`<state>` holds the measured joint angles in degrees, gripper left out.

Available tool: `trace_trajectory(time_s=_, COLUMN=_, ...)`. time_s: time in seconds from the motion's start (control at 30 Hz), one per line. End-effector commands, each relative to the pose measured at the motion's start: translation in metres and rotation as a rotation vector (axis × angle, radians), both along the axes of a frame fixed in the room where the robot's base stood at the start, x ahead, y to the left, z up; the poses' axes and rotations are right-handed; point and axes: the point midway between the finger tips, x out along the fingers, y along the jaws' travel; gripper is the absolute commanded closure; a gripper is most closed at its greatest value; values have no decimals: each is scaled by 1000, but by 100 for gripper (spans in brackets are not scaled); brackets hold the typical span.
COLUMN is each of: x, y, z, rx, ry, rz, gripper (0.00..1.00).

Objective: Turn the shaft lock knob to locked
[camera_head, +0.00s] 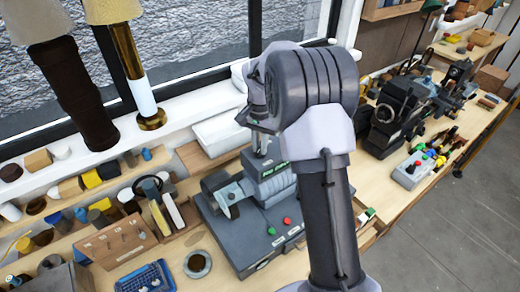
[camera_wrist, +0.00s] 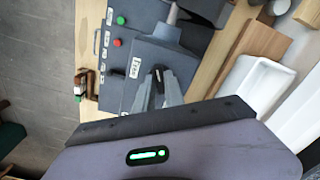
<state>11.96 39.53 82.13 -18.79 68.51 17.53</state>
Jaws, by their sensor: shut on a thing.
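The grey machine (camera_head: 232,235) sits on the bench, partly behind my arm in the head view; its grey housing (camera_wrist: 170,57) also shows in the wrist view. The shaft lock knob (camera_wrist: 158,73) is a small dark piece on this housing. My gripper (camera_wrist: 157,82) is shut on the knob, one grey finger on each side. A small white label (camera_wrist: 135,68) is beside the knob, too small to read surely. In the head view the knob is hidden, and my gripper is mostly hidden behind my wrist.
Red and green buttons (camera_wrist: 118,42) are on the machine's front. A white tray (camera_wrist: 250,90) lies beside it. A wooden rack (camera_head: 115,243), a small dark-centred dish (camera_head: 198,263) and several small parts crowd the bench to the left. Lamps (camera_head: 140,75) stand by the window.

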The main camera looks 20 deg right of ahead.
Motion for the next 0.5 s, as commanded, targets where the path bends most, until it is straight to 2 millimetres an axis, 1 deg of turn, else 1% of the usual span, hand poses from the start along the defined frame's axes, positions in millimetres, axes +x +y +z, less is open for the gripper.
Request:
trace_trajectory(time_s=0.03, x=0, y=0, z=-2, rx=-1, ry=-2, rz=-38, gripper=100)
trace_trajectory(time_s=0.2, x=1, y=-1, z=-1, rx=-2, ry=-3, rz=-191, gripper=100)
trace_trajectory(time_s=0.5, x=0, y=-1, z=-1, rx=-1, ry=-1, rz=-404, gripper=100)
